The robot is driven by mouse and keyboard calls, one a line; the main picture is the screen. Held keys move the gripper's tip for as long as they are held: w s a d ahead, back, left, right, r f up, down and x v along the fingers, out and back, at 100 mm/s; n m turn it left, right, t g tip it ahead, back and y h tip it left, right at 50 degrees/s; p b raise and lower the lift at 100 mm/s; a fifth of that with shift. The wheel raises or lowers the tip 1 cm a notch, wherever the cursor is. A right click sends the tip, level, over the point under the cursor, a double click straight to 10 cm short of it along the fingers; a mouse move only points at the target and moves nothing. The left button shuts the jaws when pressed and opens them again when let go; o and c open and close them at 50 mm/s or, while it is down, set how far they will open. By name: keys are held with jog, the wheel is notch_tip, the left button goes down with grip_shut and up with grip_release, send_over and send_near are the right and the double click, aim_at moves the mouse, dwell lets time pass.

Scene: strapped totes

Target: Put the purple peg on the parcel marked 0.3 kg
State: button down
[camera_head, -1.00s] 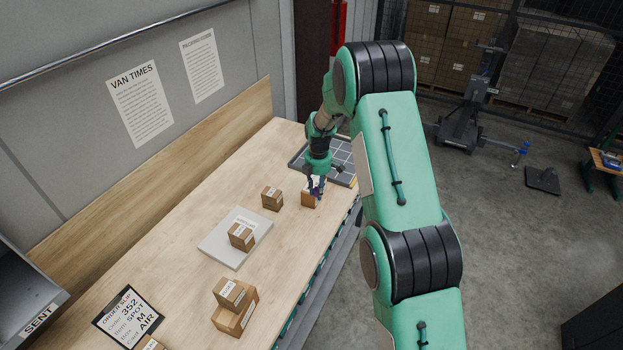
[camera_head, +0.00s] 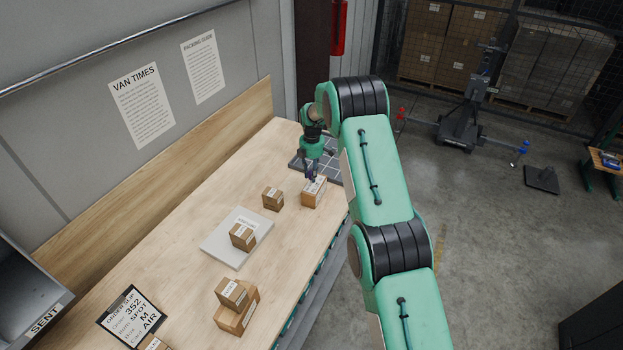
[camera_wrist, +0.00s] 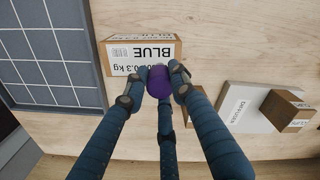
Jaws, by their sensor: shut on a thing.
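The purple peg (camera_wrist: 158,82) is held between the fingers of my gripper (camera_wrist: 158,80) in the wrist view. Behind it, from that view, is a brown parcel (camera_wrist: 140,52) with a white label reading BLUE and 0.3 kg. The peg covers part of the label's lower edge. In the head view my gripper (camera_head: 312,178) points down over the far end of this parcel (camera_head: 313,194), and only a small bit of purple shows. I cannot tell whether the peg touches the parcel's top.
A grey gridded tray (camera_head: 334,172) lies just behind the parcel. A small parcel (camera_head: 272,198) stands to its left. A light grey plate (camera_head: 222,248) carries another parcel (camera_head: 243,237). Two stacked parcels (camera_head: 236,308) stand nearer, beside an order slip (camera_head: 133,316). The wall-side bench is clear.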

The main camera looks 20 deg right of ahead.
jog(key=shift+w, duration=0.35)
jog(key=shift+f, duration=0.15)
jog(key=shift+f+p, duration=0.55)
jog(key=shift+f, duration=1.1)
jog(key=shift+f, duration=0.2)
jog(key=c, duration=1.4)
grip_release()
jog(key=shift+c, duration=0.2)
jog(key=shift+r, duration=0.25)
notch_tip(320, 180, up, 11)
jog(key=shift+f+b, duration=0.1)
jog(key=shift+b, duration=1)
jog(key=shift+r, duration=0.6)
